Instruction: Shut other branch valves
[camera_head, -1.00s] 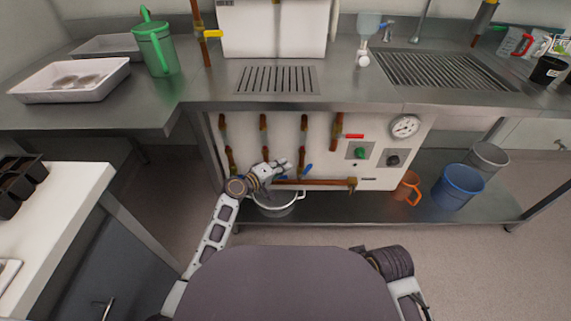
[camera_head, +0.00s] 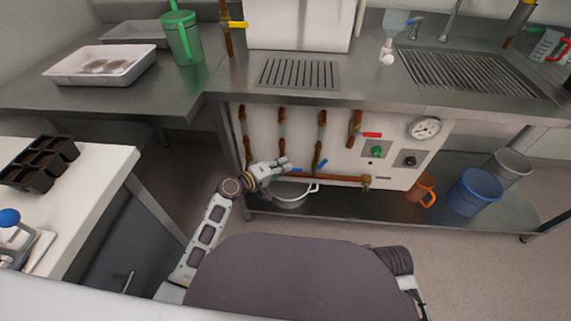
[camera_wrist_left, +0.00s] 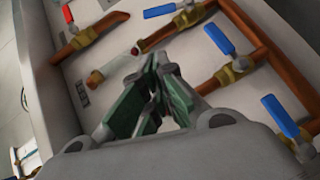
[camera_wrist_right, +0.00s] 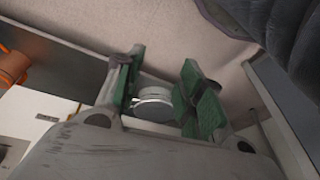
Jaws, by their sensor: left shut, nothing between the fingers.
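The white panel (camera_head: 395,172) under the counter carries several copper branch pipes and a lower copper pipe (camera_head: 335,178). A blue valve handle (camera_head: 322,165) shows just right of my left gripper (camera_head: 287,163); another is partly hidden beside it. In the left wrist view, three blue handles show: a middle one (camera_wrist_left: 219,39), a lower right one (camera_wrist_left: 279,116) and a top one (camera_wrist_left: 160,10). The middle and lower right handles lie across their pipes; the top one lies nearer along its pipe. My left gripper (camera_wrist_left: 165,95) is shut and empty, close to the pipes. My right gripper (camera_wrist_right: 160,90) is open and empty.
A red handle (camera_head: 371,135), a gauge (camera_head: 425,128) and green (camera_head: 377,150) and black knobs (camera_head: 408,160) sit on the panel's right. The counter edge overhangs the panel.

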